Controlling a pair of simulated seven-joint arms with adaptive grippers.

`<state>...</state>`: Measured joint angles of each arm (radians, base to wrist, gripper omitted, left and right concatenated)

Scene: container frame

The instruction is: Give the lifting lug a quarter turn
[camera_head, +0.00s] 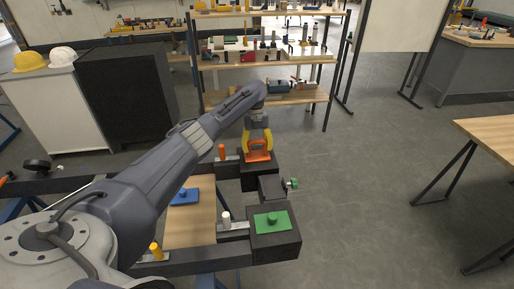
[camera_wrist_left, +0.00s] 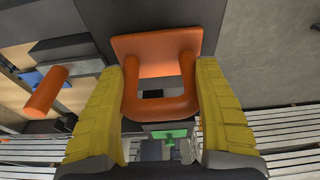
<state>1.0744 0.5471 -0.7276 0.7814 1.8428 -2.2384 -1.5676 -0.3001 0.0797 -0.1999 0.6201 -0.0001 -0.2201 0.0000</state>
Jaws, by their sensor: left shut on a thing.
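The orange lifting lug (camera_head: 260,146) is a loop on a flat orange plate, on the far black block of the container frame. In the left wrist view the lug (camera_wrist_left: 160,104) stands between the two yellow fingers. My left gripper (camera_head: 258,140) reaches down from above and is shut on the lug, one finger against each side of the loop. The lug's plate (camera_wrist_left: 155,44) is seen beyond the loop. My right gripper is in neither view.
A green plate with a knob (camera_head: 272,222) sits on the near black block. An orange peg (camera_head: 222,152), a white peg (camera_head: 225,219) and a yellow peg (camera_head: 156,251) stand along the frame. A blue plate (camera_head: 185,196) lies on the wooden board (camera_head: 200,230). Open floor is to the right.

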